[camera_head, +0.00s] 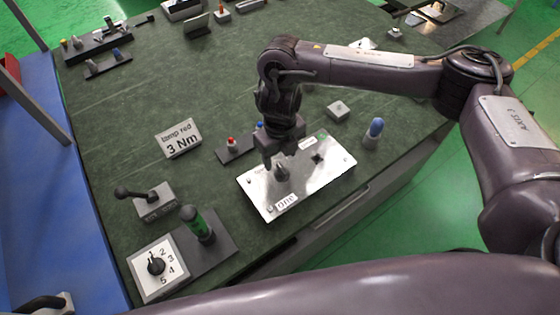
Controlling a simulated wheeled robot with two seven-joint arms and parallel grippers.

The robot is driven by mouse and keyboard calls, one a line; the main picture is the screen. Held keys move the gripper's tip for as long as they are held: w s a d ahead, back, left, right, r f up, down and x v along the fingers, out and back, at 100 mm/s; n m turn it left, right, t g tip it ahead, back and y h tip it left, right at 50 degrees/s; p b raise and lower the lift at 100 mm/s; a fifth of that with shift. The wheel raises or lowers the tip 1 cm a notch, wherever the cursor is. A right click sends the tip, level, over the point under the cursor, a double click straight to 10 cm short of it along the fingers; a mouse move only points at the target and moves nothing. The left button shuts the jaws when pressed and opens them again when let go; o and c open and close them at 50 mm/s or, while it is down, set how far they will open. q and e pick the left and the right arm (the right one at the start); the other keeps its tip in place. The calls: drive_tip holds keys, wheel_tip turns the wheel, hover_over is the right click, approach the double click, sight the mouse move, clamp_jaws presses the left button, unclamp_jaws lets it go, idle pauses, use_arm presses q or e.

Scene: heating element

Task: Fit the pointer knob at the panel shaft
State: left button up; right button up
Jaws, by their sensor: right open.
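The silver panel (327,176) lies on the green bench top, with a label reading "one" at its front edge. A small dark grey knob-like piece (282,173) stands on its left part, directly below my right gripper (279,158). It looks like the pointer knob, and the shaft under it is hidden. My right gripper points down and is open, close above or around this piece; I cannot tell whether it touches. A dark square opening (318,158) shows on the panel's right part. My left gripper is not in view.
A "lamp red 3 Nm" sign (180,140) stands left of the panel. A blue-topped piece (374,130) stands right, near the bench edge.

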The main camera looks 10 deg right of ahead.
drive_tip(key=shift+r, duration=1.1)
drive_tip(key=shift+s, duration=0.1)
